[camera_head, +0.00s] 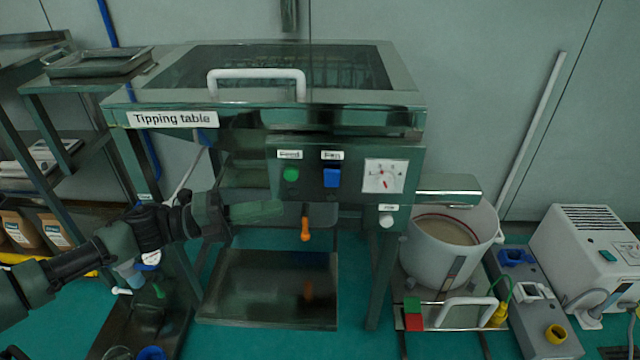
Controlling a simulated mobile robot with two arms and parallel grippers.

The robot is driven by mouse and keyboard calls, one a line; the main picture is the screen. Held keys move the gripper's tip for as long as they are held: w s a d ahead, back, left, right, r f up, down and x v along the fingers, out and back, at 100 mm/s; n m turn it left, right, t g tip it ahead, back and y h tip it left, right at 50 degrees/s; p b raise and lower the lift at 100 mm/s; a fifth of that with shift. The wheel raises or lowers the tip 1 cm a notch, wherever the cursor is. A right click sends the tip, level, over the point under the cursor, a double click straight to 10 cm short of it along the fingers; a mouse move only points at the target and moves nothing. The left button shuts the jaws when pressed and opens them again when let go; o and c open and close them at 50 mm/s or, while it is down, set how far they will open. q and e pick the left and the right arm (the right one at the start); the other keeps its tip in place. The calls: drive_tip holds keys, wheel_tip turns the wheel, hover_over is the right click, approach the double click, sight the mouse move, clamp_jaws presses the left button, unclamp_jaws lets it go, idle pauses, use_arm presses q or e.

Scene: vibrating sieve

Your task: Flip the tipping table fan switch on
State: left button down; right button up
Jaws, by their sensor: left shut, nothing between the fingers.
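The tipping table (172,119) stands in the middle, with a control panel (345,202) on its front. My left gripper (272,210) is shut and empty, pointing right, below and left of the green button. It appears apart from the controls. My right gripper is not in view.
An orange-tipped handle (305,229) hangs below the panel near the left gripper. A white knob (386,221) sits at the panel's lower right. A white bucket (445,255) stands to the right. Shelves with a metal tray (97,63) stand at the left.

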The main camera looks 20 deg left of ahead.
sight(332, 178)
use_arm(q)
drive_tip(key=w+d+r, duration=0.1)
drive_tip(key=w+d, duration=0.6)
drive_tip(key=w, duration=0.1)
drive_tip(key=shift+w+d+r+b, duration=0.15)
drive_tip(key=shift+w+d+b, duration=0.15)
drive_tip(key=shift+w+b, duration=0.05)
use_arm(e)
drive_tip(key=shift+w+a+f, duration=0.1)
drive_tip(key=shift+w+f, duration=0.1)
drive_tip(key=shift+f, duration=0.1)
use_arm(q)
drive_tip(key=shift+w+a+r+n+p, duration=0.2)
drive_tip(key=shift+w+r+n+p, duration=0.3)
drive_tip(key=shift+p, duration=0.7)
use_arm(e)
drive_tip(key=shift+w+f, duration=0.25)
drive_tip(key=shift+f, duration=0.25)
use_arm(q)
drive_tip(key=shift+s+f, duration=0.15)
drive_tip(key=shift+f, duration=0.05)
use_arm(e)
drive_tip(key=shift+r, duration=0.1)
